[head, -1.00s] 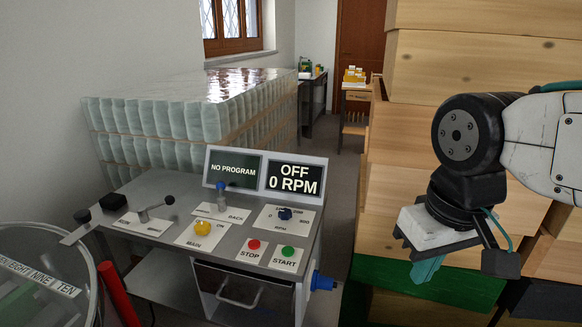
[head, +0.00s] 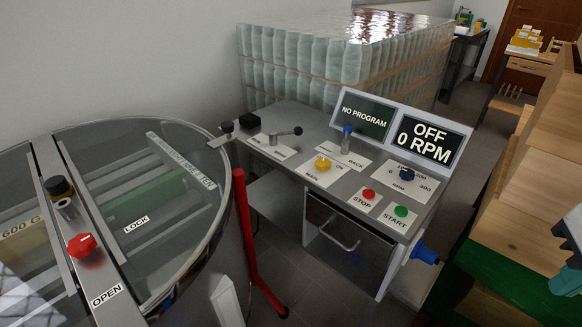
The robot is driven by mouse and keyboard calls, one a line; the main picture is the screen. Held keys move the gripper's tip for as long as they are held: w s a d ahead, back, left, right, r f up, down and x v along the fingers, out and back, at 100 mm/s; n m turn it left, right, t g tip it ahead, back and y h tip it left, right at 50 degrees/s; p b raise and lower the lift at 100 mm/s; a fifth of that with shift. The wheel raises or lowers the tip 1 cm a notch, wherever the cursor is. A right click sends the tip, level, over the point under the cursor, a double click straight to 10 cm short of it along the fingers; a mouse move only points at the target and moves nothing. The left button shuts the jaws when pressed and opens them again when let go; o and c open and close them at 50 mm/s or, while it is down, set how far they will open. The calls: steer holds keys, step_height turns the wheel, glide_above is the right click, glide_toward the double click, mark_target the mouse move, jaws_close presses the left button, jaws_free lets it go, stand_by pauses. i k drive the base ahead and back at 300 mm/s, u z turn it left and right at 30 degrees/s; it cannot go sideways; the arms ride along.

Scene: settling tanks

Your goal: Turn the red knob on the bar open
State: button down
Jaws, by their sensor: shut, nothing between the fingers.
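The red knob (head: 82,246) sits on the grey metal bar (head: 92,275) across the top of the round tank at the left. A label reading OPEN (head: 106,295) is on the bar in front of the knob, and a label reading LOCK (head: 136,223) is to its right on the lid. Part of my gripper (head: 570,258) shows at the right edge, far from the knob and cut off by the frame. It is shut and empty, with its teal fingers in the lower corner.
The round tank (head: 229,215) has a clear lid. A control desk (head: 312,115) with a lever, coloured buttons and a screen (head: 430,140) reading OFF 0 RPM stands behind it. A red upright post (head: 245,225) stands beside the tank. Wooden boxes (head: 530,190) are at the right.

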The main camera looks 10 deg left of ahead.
mark_target(82, 245)
steer(key=u, duration=0.05)
steer(key=k, duration=0.95)
steer(key=z, duration=0.7)
steer(key=i, duration=0.75)
steer(key=u, duration=2.65)
steer(key=i, duration=0.5)
